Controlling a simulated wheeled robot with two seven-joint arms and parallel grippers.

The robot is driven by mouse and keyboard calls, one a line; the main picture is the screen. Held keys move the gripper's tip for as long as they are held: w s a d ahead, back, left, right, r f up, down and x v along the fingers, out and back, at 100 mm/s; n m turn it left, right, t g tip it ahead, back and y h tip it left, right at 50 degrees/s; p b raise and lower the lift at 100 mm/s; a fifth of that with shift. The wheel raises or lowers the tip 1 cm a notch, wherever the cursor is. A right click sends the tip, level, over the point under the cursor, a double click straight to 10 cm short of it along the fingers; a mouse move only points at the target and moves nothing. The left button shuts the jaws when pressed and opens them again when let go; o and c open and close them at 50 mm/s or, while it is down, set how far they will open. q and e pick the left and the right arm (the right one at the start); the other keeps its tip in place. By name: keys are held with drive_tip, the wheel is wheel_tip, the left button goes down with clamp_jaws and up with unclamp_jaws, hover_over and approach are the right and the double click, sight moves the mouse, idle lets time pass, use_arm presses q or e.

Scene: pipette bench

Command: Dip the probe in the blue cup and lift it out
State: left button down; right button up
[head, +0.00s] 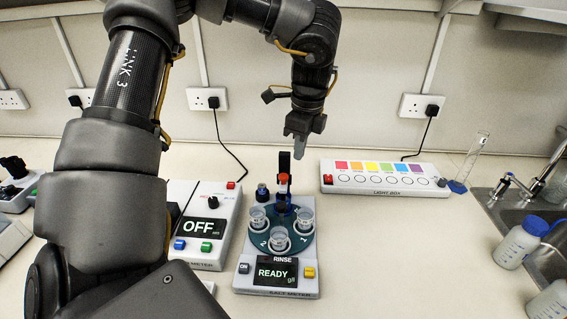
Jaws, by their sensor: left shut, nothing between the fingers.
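My left gripper (299,148) points down with its fingers closed and empty, above and behind the salt meter (277,283). The salt meter carries a teal round tray (265,238) with clear cups: one at left (258,218), one at front (279,240) and one at right (305,220). At the back of the tray an upright probe with an orange-red part (283,184) stands in front of a black post (284,161). Dark blue shows below the probe; I cannot tell whether it is the blue cup. The gripper appears apart from the probe. My right gripper is not in view.
A grey meter reading OFF (205,240) stands at left. The light box (385,180) lies at right, with a glass cylinder (473,160), sink (518,205) and white bottle (515,248) beyond.

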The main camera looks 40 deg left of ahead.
use_arm(q)
drive_tip(key=r, duration=0.5)
drive_tip(key=shift+d+r, duration=0.25)
drive_tip(key=shift+r, duration=0.1)
